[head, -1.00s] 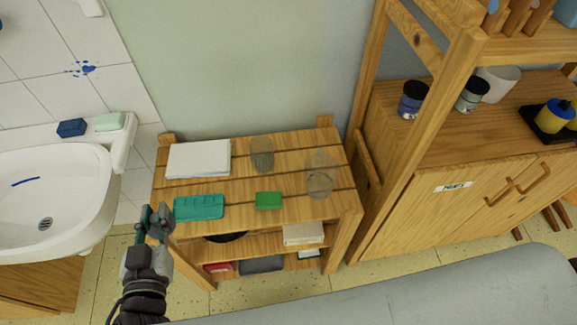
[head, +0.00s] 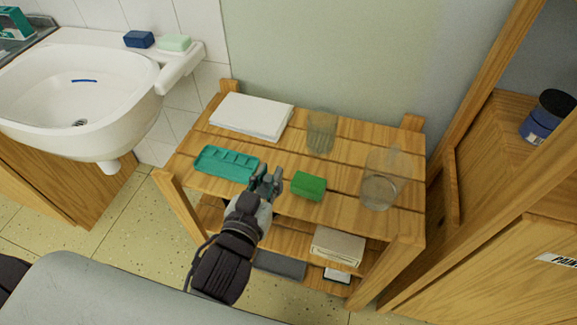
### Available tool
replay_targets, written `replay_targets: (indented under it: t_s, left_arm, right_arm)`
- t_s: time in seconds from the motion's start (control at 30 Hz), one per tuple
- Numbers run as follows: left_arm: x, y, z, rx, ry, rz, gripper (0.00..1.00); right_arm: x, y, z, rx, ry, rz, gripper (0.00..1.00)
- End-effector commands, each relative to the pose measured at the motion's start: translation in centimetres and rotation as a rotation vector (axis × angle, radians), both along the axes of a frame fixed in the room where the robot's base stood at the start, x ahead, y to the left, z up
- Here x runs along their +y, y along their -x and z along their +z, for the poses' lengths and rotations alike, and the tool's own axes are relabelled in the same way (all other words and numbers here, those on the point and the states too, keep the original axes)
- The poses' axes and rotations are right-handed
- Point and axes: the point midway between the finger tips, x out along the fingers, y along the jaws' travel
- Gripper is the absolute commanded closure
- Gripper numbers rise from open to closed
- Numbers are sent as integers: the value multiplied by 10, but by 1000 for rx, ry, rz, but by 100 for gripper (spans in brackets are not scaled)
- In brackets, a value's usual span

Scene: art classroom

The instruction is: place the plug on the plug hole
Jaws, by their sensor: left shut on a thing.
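The plug hole (head: 79,123) is a small dark drain in the bottom of the white sink (head: 135,79) at the upper left. My left gripper (head: 265,180) is over the front of the wooden shelf's top, between the teal tray and the green block and well to the right of the sink. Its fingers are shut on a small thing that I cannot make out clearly. I see no plug lying in the sink or on the shelf top. My right gripper is not in view.
The wooden shelf (head: 235,138) carries a teal tray (head: 226,163), green block (head: 308,186), white paper (head: 251,116) and two clear glasses (head: 321,130) (head: 383,185). Blue (head: 139,39) and pale green (head: 174,43) blocks lie on the sink's back ledge. A wooden cabinet stands at right.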

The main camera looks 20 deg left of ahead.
Motion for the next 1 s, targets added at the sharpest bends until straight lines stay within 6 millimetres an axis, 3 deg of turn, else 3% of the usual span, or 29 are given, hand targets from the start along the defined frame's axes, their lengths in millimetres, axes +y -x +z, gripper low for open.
replay_targets:
  t_s: [0.2, 0.4, 0.6, 0.8, 1.0]
  left_arm:
    - [6, -52, -31, -3, -4, 0, 100]
    - [9, -87, -52, -1, -1, 0, 100]
    - [10, -97, -62, 1, 0, 1, 100]
    - [10, -97, -90, 3, 0, 1, 100]
    - [10, -96, -98, 1, 0, 0, 100]
  right_arm:
    - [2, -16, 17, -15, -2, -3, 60]
    - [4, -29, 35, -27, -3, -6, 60]
    - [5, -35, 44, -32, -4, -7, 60]
    - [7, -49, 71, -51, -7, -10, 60]
    - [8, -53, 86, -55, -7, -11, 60]
